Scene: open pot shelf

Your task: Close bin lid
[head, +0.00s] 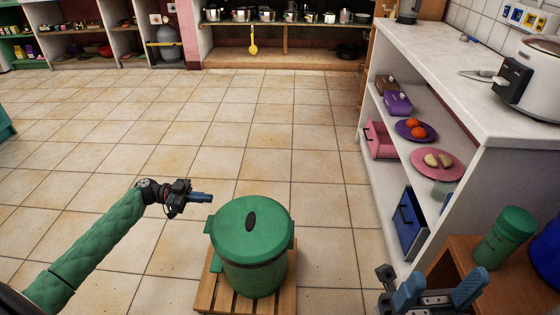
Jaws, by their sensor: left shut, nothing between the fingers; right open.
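The green bin (252,275) stands upright on a small slatted wooden stand. Its round green lid (250,215), with a dark oval knob, lies over the top of the bin and hides the inside. No clear gap shows between lid and rim from this angle. My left gripper (205,197) is shut and empty, to the left of the lid and apart from it, pointing right. My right gripper (430,283) is open and empty at the lower right, well away from the bin; its fingers are spread apart.
The wooden stand (208,290) sits under the bin. A white counter with shelves (440,50) runs along the right. A brown wooden table (455,255) with a green canister (505,240) is near my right gripper. Tiled floor is clear beyond and left of the bin.

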